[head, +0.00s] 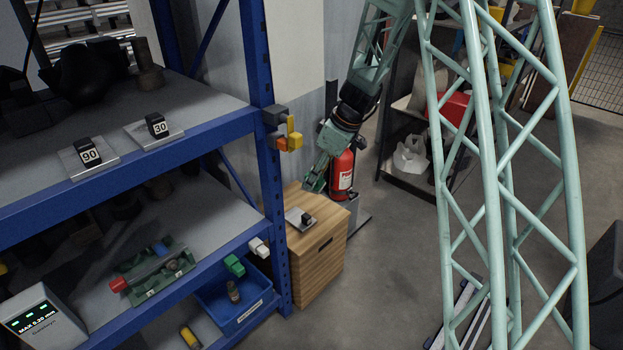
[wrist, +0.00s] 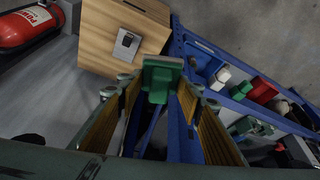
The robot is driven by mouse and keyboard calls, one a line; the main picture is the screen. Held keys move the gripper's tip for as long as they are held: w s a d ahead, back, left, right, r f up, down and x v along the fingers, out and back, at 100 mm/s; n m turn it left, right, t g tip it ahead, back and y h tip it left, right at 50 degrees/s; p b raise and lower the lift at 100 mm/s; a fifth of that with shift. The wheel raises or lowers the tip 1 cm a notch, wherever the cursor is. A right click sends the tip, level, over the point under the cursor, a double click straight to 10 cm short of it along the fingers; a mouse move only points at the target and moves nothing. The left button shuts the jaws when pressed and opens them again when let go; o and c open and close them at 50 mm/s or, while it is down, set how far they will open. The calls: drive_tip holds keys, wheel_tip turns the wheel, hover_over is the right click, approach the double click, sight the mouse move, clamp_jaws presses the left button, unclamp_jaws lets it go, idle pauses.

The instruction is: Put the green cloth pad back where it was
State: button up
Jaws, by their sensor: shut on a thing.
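A green piece that looks like the cloth pad (wrist: 161,80) is held between the two fingertips of my gripper (wrist: 158,90) in the wrist view. It has a paler grey-green edge along its top. In the head view my gripper (head: 316,176) hangs in the air, pointing down, beside the blue shelf post and near the wooden cabinet (head: 318,262). The pad cannot be told apart from the green gripper there. Another green block (head: 234,265) lies at the blue bin (head: 238,318) on the lower shelf.
The blue shelf rack (head: 272,200) stands left of my gripper, with coloured blocks (head: 284,131) fixed on its post. A red fire extinguisher (head: 342,174) stands close behind my gripper. A plate with a black block (head: 302,218) lies on the cabinet.

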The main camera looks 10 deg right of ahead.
drive_tip(key=shift+s+d+r, duration=0.15)
drive_tip(key=shift+s+r, duration=0.6)
drive_tip(key=shift+s, duration=0.3)
drive_tip(key=shift+s+d+r, duration=0.1)
drive_tip(key=shift+s+r, duration=0.65)
drive_tip(key=shift+s, duration=0.25)
